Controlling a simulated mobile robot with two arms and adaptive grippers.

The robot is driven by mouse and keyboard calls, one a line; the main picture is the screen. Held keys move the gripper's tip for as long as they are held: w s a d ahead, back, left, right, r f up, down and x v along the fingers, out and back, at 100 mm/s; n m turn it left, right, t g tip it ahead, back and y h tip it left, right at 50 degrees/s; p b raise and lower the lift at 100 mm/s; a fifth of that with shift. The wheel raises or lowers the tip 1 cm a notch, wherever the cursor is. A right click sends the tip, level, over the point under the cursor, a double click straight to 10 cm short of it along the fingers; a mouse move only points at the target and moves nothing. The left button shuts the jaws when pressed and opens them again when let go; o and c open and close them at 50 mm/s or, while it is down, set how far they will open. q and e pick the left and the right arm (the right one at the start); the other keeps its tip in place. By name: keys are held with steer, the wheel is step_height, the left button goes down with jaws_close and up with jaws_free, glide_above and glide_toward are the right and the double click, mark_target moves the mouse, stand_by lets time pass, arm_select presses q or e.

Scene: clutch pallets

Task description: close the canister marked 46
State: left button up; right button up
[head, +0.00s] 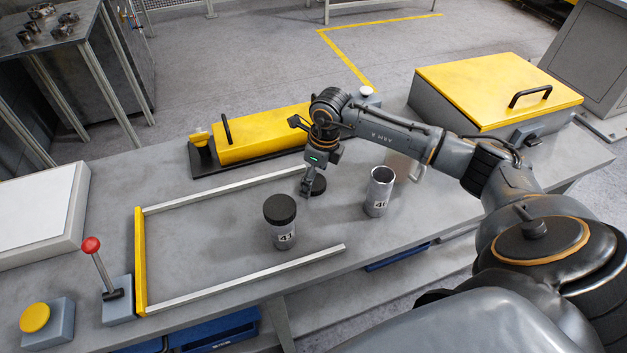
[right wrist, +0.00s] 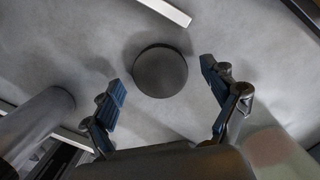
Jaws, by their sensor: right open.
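The canister marked 46 (head: 379,192) stands upright and open-topped on the bench, right of my right gripper; its label is partly turned away. In the right wrist view the lid (right wrist: 160,72) shows between the open, empty fingers (right wrist: 163,79), with a gap on each side. My left gripper is out of view.
Another canister (head: 282,232), marked 41, stands with its black lid on, front-left of my right gripper. Metal rails (head: 245,277) and a yellow bar (head: 140,262) frame the area. A yellow block (head: 262,133) lies behind; a yellow-lidded box (head: 490,85) stands right.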

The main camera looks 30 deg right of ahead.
mark_target(315, 182)
steer(key=shift+f, duration=0.15)
steer(key=c, duration=1)
steer(key=shift+w+r, duration=0.1)
steer(key=shift+r, duration=0.4)
step_height(315, 182, up, 2)
steer(key=shift+r+b, duration=0.25)
steer(key=shift+b, duration=0.45)
steer(key=s+a+r, duration=0.1)
steer(key=s+r, duration=0.2)
steer(key=s, duration=0.1)
steer(key=s+a+r+b, duration=0.1)
steer(key=s+a+r, duration=0.1)
steer(key=s+r, duration=0.1)
steer(key=s+a+r+b, duration=0.1)
steer(key=s+a+r, duration=0.1)
steer(key=s, duration=0.4)
steer(key=shift+a+r, duration=0.2)
steer(key=shift+r, duration=0.6)
